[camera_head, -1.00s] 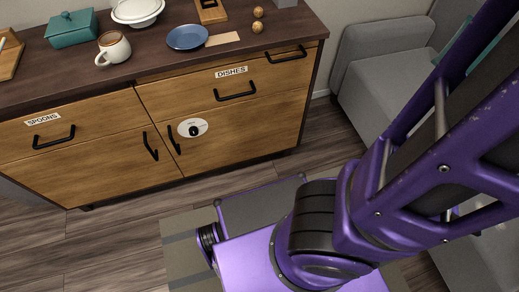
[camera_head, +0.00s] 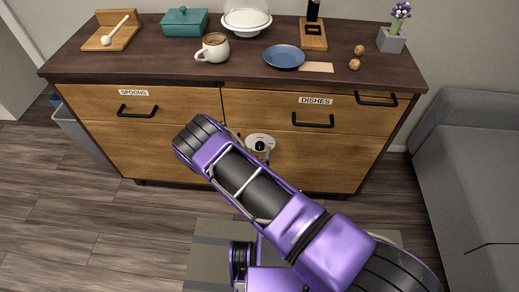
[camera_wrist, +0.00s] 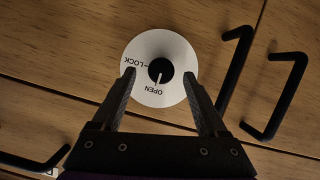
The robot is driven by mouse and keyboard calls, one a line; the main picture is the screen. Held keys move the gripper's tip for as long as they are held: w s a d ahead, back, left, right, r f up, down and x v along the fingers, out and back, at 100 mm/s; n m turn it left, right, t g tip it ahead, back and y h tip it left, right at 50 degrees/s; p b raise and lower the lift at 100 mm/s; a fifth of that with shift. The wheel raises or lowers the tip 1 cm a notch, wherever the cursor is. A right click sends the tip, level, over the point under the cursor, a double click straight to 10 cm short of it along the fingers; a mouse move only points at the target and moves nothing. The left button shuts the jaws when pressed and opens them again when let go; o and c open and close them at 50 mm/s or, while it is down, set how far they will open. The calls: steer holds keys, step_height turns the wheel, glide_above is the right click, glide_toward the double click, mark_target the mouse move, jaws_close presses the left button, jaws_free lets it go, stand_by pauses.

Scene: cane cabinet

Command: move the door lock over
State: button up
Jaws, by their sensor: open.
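The door lock is a round white plate (camera_wrist: 178,50) with a black knob (camera_wrist: 159,68) at its centre and the words LOCK and OPEN. The knob's white mark points toward OPEN. The lock plate also shows in the head view (camera_head: 255,138) on the lower cabinet front, partly covered by my arm. In the wrist view my gripper (camera_wrist: 158,75) is open and empty, its fingertips on either side of the knob in the picture. I cannot tell how far they are from the plate. In the head view my arm mostly hides the gripper.
Black door handles (camera_wrist: 236,68) stand out close to the right finger. Drawers labelled SPOONS (camera_head: 134,93) and DISHES (camera_head: 316,101) are above. Dishes and a mug (camera_head: 213,48) stand on the cabinet top (camera_head: 150,66). A grey sofa (camera_head: 465,160) is at the right.

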steer(key=shift+x, duration=1.25)
jaws_close()
